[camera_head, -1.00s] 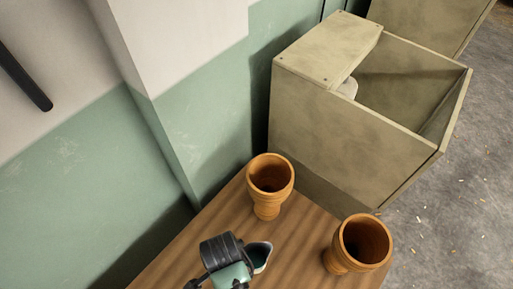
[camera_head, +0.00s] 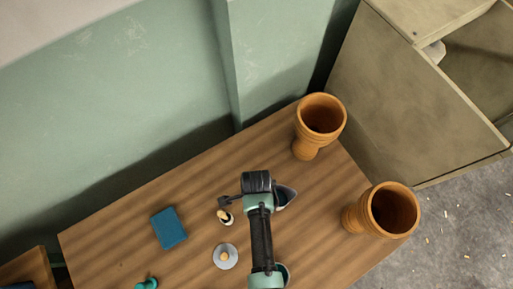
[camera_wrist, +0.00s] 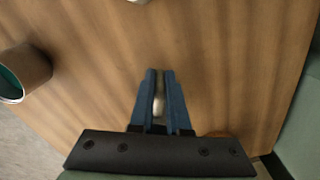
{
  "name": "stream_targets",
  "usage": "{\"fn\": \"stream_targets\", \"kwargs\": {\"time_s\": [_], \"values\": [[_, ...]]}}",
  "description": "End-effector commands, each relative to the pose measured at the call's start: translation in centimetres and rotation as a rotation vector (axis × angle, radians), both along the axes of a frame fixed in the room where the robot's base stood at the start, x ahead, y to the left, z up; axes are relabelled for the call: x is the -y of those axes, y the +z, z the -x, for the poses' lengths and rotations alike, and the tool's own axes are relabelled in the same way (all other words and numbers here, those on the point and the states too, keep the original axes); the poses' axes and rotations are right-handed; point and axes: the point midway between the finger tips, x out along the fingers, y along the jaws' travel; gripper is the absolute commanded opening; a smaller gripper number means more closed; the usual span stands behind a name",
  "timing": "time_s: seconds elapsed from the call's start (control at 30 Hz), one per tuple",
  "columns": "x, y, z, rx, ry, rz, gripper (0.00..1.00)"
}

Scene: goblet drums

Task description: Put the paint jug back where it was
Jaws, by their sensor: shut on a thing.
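My gripper (camera_wrist: 160,76) has its blue fingers nearly together, shut on a small pale thing (camera_wrist: 158,103) in the wrist view. A small cream thing (camera_head: 225,217) shows below my dark hand in the head view. Most of the held thing is hidden by the fingers, and I cannot tell if it is the paint jug. At the left of the wrist view stands a tan-grey vessel (camera_wrist: 34,66) with a teal inside, apart from the fingers.
Two orange goblet drums (camera_head: 305,147) (camera_head: 352,218) stand at the table's right end. A green wall (camera_head: 110,110) runs behind.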

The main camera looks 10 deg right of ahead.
Motion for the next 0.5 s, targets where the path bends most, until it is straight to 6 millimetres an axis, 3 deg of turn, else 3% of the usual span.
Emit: {"fn": "stream_targets", "kwargs": {"time_s": [0.4,0.43,0.5], "values": [[0.02,-0.59,-0.03,0.001,0.000,0.000,0.00],[0.01,-0.61,0.00,0.000,0.000,0.000,0.16],[0.01,-0.53,0.00,0.000,0.000,0.000,0.29]]}}
